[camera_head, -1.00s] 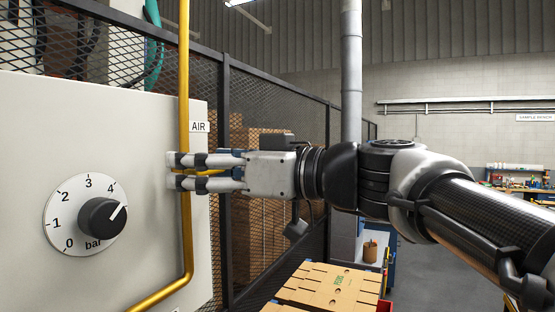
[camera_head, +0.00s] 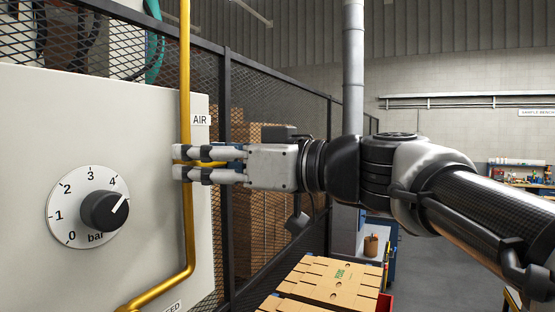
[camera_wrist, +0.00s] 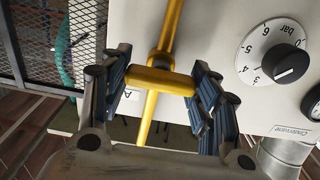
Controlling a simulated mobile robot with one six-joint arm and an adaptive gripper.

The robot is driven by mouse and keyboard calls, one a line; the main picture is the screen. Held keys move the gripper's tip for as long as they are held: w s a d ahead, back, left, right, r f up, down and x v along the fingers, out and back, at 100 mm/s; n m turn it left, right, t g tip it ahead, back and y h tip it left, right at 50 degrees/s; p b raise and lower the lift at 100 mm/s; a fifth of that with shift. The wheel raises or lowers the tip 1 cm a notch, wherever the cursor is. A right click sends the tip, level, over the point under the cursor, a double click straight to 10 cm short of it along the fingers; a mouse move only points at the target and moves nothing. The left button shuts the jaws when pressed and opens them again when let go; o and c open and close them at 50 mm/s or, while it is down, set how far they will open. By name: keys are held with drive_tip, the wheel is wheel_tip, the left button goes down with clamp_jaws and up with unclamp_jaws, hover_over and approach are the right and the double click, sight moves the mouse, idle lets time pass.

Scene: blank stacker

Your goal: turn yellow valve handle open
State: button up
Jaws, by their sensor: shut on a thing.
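The yellow valve handle (camera_wrist: 160,81) is a short bar lying crosswise to the yellow pipe (camera_head: 187,235) in the wrist view. My gripper (camera_wrist: 162,88) has one finger at each end of the bar and is shut on it. In the head view, my gripper (camera_head: 178,163) reaches in from the right at the pipe, and a bit of yellow shows between its fingers. The fingers hide most of the handle there, and the valve body is largely hidden.
A pale cabinet (camera_head: 130,140) behind the pipe carries a dial with a black knob (camera_head: 104,211) and an AIR label (camera_head: 200,120). A dark mesh fence (camera_head: 265,230) runs behind my gripper. Flat cardboard (camera_head: 338,284) lies below right.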

drive_tip(key=m+b, duration=0.2)
drive_tip(key=m, duration=0.2)
drive_tip(key=shift+f, duration=0.1)
drive_tip(key=m+b, duration=0.1)
drive_tip(key=m, duration=0.3)
drive_tip(key=shift+w+m, duration=0.1)
drive_tip(key=shift+m, duration=0.2)
drive_tip(key=m, duration=0.4)
drive_tip(key=shift+d, duration=0.1)
drive_tip(key=m+p, duration=0.1)
drive_tip(key=m, duration=0.4)
drive_tip(key=shift+p, duration=0.3)
drive_tip(key=shift+f+m, duration=0.1)
drive_tip(key=shift+m, duration=0.2)
drive_tip(key=o, duration=1.1)
